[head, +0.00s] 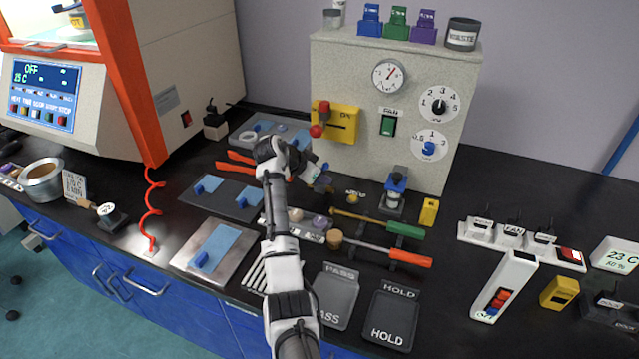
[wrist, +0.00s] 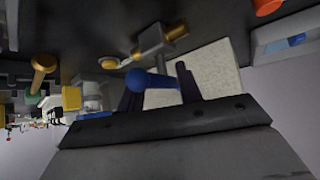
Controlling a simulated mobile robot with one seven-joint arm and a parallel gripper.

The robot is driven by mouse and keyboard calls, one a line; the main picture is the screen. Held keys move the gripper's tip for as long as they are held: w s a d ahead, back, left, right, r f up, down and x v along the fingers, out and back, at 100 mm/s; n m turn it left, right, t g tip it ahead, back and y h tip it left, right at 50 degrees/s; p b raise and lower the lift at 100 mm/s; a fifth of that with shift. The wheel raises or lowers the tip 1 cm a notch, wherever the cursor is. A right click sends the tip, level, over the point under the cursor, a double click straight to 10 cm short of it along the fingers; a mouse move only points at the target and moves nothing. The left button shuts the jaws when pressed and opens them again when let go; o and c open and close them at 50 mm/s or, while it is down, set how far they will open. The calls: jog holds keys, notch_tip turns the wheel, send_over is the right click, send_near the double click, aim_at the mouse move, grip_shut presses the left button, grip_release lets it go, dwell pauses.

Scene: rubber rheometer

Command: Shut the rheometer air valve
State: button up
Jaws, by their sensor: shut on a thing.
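The air valve seems to be the brass fitting (wrist: 150,40) with a blue ball-ended lever (wrist: 140,80) in the wrist view. My gripper (wrist: 160,82) has its two dark fingers on either side of this blue lever and is shut on it. In the head view my gripper (head: 318,176) is low in front of the pale cabinet, left of a small brass part (head: 354,196). There my wrist and fingers hide most of the valve, so I cannot tell the lever's exact angle.
The pale cabinet (head: 340,70) with dials and a yellow plate (head: 343,122) with red knobs stands close behind. A blue-topped stand (head: 396,187) and tools with green (head: 405,230) and orange (head: 410,259) handles lie to the right. Blue-topped sample plates (head: 222,242) lie left.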

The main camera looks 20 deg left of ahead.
jog(key=shift+o, duration=0.8)
jog(key=shift+d+f+m+g+h+b, duration=0.25)
jog(key=shift+f+m+g+h+b, duration=0.3)
jog(key=shift+m+h+b, duration=0.5)
jog(key=shift+o, duration=1.1)
jog(key=shift+s+m+g, duration=0.1)
jog(key=shift+m+g, duration=0.15)
jog(key=shift+m, duration=0.2)
jog(key=shift+a+r+b, duration=0.15)
jog(key=shift+r+b, duration=0.1)
jog(key=shift+b, duration=0.2)
jog(key=shift+a+r, duration=0.1)
jog(key=shift+r, duration=0.1)
jog(key=o, duration=0.7)
jog(key=shift+a, duration=0.1)
jog(key=b+v, duration=0.3)
jog(key=v, duration=1)
jog(key=shift+s+a+r, duration=0.1)
jog(key=shift+a+r, duration=0.2)
jog(key=shift+a, duration=0.05)
